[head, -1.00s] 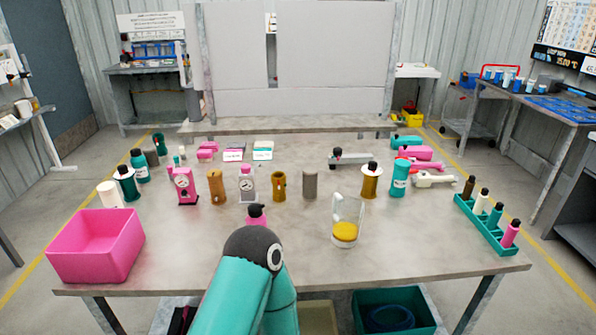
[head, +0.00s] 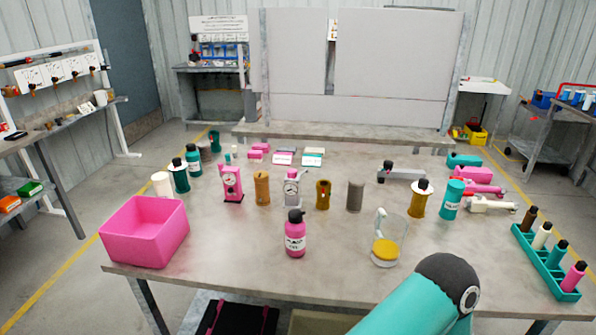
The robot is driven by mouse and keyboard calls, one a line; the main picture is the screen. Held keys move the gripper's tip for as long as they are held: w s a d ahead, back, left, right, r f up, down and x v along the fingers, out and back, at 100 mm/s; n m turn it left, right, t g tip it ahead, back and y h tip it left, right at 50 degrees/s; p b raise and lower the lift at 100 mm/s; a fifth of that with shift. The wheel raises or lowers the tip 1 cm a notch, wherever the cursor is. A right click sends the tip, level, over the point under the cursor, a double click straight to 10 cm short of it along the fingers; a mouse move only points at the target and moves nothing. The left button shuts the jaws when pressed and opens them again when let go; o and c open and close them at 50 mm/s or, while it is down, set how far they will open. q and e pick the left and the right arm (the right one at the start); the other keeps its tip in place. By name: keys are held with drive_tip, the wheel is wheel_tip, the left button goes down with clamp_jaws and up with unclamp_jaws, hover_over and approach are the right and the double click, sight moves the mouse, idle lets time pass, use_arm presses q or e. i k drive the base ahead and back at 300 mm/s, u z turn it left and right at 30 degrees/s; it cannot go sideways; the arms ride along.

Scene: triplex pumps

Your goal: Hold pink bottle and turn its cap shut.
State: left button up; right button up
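A pink bottle (head: 295,238) with a black cap (head: 296,215) and a white label stands upright near the front middle of the table (head: 240,262). The cap sits on the bottle's neck; I cannot tell how tight it is. Another pink bottle (head: 573,277) with a dark cap stands in the teal rack at the right front. A teal arm link of mine with a dark joint shows at the bottom right, apart from the pink bottle. Neither of my grippers is in view.
A pink bin (head: 146,231) stands at the left front and a glass jug (head: 391,240) with yellow contents right of the bottle. A teal rack (head: 546,262) holds several bottles. Gauges, cylinders and bottles line the middle. The table around the pink bottle is clear.

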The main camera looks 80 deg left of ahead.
sight(296, 216)
drive_tip(key=u, duration=0.4)
drive_tip(key=k, duration=1.5)
drive_tip(key=u, duration=1.25)
drive_tip(key=i, duration=1.05)
drive_tip(key=u, duration=0.15)
